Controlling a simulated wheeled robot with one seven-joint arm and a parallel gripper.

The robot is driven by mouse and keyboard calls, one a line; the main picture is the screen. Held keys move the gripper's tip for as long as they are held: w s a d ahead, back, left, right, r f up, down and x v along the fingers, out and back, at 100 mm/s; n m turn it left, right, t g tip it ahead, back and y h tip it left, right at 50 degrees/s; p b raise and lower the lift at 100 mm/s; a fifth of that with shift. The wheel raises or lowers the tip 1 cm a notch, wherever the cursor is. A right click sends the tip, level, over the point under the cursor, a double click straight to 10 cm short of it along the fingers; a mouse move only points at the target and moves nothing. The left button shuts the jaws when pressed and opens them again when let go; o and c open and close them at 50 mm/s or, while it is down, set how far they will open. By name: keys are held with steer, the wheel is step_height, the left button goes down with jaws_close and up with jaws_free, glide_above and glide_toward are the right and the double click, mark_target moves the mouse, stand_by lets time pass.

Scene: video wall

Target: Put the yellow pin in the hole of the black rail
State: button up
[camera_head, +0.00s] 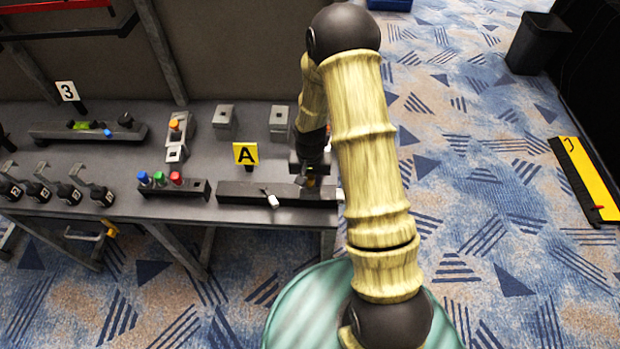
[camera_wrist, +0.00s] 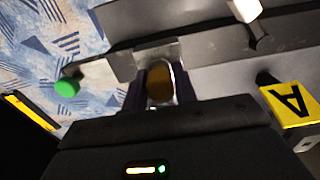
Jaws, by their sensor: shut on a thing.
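The black rail (camera_head: 236,193) lies along the front edge of the grey bench in the head view. It also shows as a dark band in the wrist view (camera_wrist: 212,50). A small lever with a white handle (camera_head: 272,200) is on the rail. My gripper (camera_head: 311,182) is over the right end of the rail, pointing down. In the wrist view it is shut on the yellow pin (camera_wrist: 159,84), seen end-on and dark amber between the fingers. The pin's lower end and the hole are hidden, so I cannot tell whether they touch.
A yellow sign A (camera_head: 246,154) stands behind the rail. Left of the rail is a black block (camera_head: 195,190) with blue, green and red knobs. Two grey blocks (camera_head: 280,119) stand farther back. A green knob (camera_wrist: 67,88) shows near the gripper in the wrist view.

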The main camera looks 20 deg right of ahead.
steer(key=shift+f, duration=0.1)
steer(key=o, duration=1.6)
steer(key=shift+c, duration=0.2)
steer(key=shift+r+p, duration=2.65)
steer(key=shift+r, duration=0.85)
steer(key=shift+r, duration=0.25)
steer(key=s+r+n+t, duration=0.2)
steer(key=s+r+n, duration=0.1)
steer(key=s+r, duration=1.1)
step_height(320, 180, up, 5)
steer(key=shift+s+n+t, duration=0.2)
steer(key=shift+n+t, duration=0.1)
